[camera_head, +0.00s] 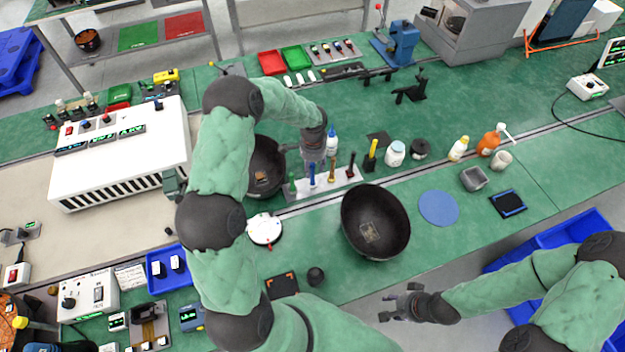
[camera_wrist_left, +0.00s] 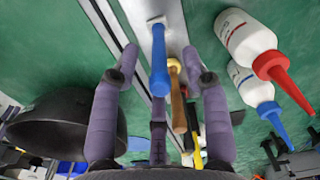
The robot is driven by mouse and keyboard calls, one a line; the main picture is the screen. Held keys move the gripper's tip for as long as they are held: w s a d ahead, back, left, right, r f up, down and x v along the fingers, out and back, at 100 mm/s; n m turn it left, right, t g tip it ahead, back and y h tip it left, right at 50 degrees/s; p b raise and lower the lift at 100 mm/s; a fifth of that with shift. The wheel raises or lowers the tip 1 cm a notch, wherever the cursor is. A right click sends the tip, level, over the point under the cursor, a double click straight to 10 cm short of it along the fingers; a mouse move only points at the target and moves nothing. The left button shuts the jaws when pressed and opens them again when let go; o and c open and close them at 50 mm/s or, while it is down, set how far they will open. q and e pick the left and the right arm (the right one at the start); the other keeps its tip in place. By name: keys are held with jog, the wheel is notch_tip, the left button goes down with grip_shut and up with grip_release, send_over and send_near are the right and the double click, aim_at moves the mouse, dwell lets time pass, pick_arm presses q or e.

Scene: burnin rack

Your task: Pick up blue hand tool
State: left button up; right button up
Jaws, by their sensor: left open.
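The blue hand tool (camera_head: 312,174) stands upright in a pale strip holder (camera_head: 292,193) on the green bench, among other hand tools. In the left wrist view the blue tool (camera_wrist_left: 159,62) has a long rounded blue handle and lies between my spread purple fingers. My left gripper (camera_head: 314,158) is directly above and behind the tool. Its fingers (camera_wrist_left: 160,75) are open, with no visible contact on the handle. A brown-handled tool (camera_head: 332,169) is right beside the blue one. My right gripper (camera_head: 400,303) is open and empty, low at the right.
A black bowl (camera_head: 378,218) sits right of the holder; another dark bowl (camera_head: 265,165) is partly behind my left arm. A yellow-handled tool (camera_head: 371,155) and white bottle (camera_head: 395,153) stand right of the strip. A white bottle (camera_head: 331,141) is close behind the gripper.

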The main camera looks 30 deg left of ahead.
aim_at(312, 171)
pick_arm(q)
notch_tip(312, 171, down, 3)
jog(key=shift+f, duration=0.1)
grip_shut()
jog(key=shift+r, duration=0.2)
